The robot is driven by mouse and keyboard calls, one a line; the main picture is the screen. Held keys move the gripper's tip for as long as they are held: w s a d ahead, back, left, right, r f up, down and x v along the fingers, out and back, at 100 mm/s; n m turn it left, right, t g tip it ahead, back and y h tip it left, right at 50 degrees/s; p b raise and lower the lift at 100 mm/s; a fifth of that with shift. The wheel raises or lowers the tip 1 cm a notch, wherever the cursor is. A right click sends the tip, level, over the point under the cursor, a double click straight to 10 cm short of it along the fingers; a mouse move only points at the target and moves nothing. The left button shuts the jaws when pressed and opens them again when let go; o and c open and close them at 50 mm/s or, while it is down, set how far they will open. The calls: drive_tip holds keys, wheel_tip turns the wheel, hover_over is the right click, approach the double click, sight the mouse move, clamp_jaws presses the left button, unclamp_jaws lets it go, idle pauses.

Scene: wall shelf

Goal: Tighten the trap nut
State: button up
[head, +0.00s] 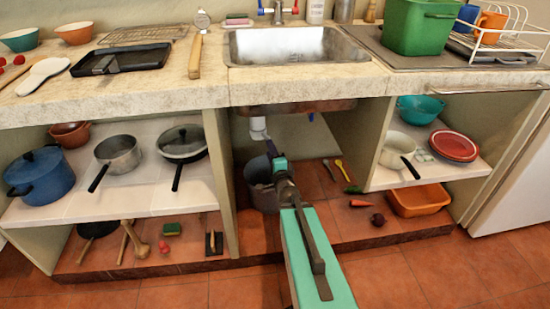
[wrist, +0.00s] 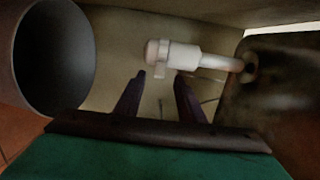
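A white drain pipe (head: 258,127) hangs under the sink inside the open cabinet. In the wrist view it lies sideways, with the trap nut (wrist: 162,58) as a white collar with a small tab near the pipe's left, free-looking end. My gripper (wrist: 160,76) is open, its two dark fingers apart with nothing between them. The fingertips point toward the nut, and it appears just beyond them; I cannot tell whether they touch. In the head view my gripper (head: 271,148) reaches into the cabinet just below the pipe, and the nut is too small to make out.
A grey bucket (head: 260,183) stands on the cabinet floor, close beside my gripper; it also shows in the wrist view (wrist: 47,55). The sink underside (wrist: 275,105) is on the other side. Cabinet walls stand left and right. Spoons and vegetables lie on the floor to the right.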

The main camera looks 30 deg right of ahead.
drive_tip(key=shift+s+r+p, duration=0.2)
drive_tip(key=shift+s+p, duration=0.25)
drive_tip(key=shift+p, duration=1)
drive_tip(key=p+v, duration=0.5)
drive_tip(key=p, duration=0.1)
drive_tip(key=shift+s+a, duration=0.1)
drive_tip(key=shift+a, duration=0.05)
drive_tip(key=shift+f, duration=0.15)
